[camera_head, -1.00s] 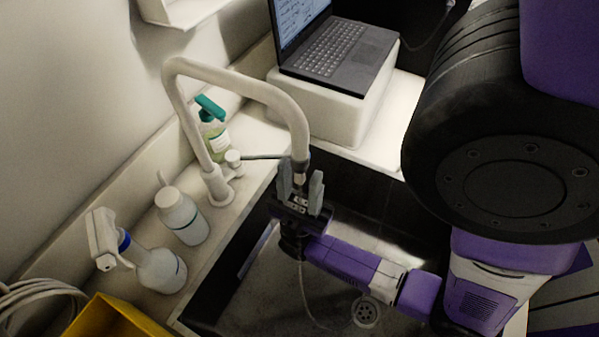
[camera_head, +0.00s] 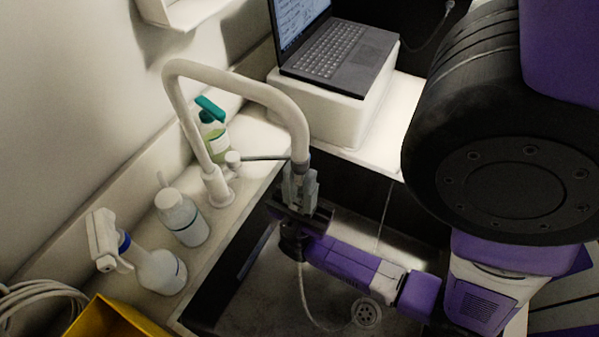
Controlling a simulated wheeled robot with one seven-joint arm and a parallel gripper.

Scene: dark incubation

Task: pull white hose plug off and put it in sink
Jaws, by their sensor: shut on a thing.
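The white faucet (camera_head: 262,92) arches over the sink (camera_head: 262,310), with its spout end pointing down. My gripper (camera_head: 299,178) is upright right under the spout end. Its fingers are shut on the white hose plug at the spout tip, which they hide almost wholly. A thin white hose (camera_head: 303,298) hangs below my gripper and curves over the sink floor towards the drain (camera_head: 366,312).
Two white bottles (camera_head: 183,218) (camera_head: 160,270) and a green-topped spray bottle (camera_head: 213,135) stand on the ledge to the left. A laptop (camera_head: 335,50) sits on a white box behind. A yellow box (camera_head: 108,318) is at bottom left. The sink floor is mostly clear.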

